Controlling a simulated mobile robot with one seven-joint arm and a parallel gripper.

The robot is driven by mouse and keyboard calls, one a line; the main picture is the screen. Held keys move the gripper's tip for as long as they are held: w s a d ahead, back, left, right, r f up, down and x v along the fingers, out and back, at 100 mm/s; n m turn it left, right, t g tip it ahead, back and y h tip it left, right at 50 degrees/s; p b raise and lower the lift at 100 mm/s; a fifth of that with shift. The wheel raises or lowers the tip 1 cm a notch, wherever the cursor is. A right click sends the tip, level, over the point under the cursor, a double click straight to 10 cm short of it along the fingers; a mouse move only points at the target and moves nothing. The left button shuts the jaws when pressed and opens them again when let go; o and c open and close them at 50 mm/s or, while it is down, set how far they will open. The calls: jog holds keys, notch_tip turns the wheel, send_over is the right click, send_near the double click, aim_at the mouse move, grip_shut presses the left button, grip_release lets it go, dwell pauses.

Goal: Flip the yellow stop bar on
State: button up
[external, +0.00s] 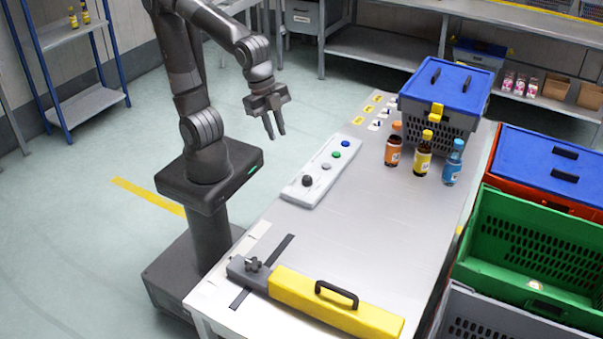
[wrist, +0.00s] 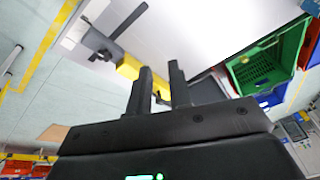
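The yellow stop bar (external: 335,300) lies along the near end of the grey table, with a black handle (external: 337,293) on it. Its left end meets a grey hinge block (external: 250,273) that carries a dark knob. The yellow bar also shows in part in the wrist view (wrist: 128,68), beyond my fingers. My gripper (external: 274,127) hangs in the air left of the table's far part, well apart from the bar, its fingers pointing down. The two fingers show in the wrist view (wrist: 160,85) with a gap between them and nothing held.
A white control panel (external: 322,170) with several buttons lies on the table. Several bottles (external: 422,157) stand beside a grey crate with a blue lid (external: 448,84). A green tote (external: 530,240) stands right of the table. The table's middle is clear.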

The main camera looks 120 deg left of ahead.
jog(key=w+d+m, duration=0.1)
jog(key=d, duration=0.1)
jog(key=w+d+f+m, duration=0.1)
jog(key=w+d, duration=0.1)
jog(key=w+d+m+g, duration=0.1)
jog(key=w+d, duration=0.1)
jog(key=d, duration=0.1)
jog(key=shift+w+f+y, duration=0.2)
jog(key=shift+f+y, duration=0.1)
jog(key=shift+f, duration=0.1)
grip_shut()
jog(key=w+d+f+m+y, duration=0.1)
jog(key=d+f+m, duration=0.2)
jog(key=d+f, duration=0.3)
jog(key=w+d+f+m+g+y, duration=0.1)
jog(key=d+f+m, duration=0.2)
jog(key=d, duration=0.9)
jog(key=w+d+f+m+g+y, duration=0.1)
jog(key=d+f+m, duration=0.3)
jog(key=d+f, duration=0.4)
jog(key=shift+w+d+f+y, duration=0.15)
jog(key=shift+d+f+y, duration=0.3)
jog(key=shift+d, duration=0.35)
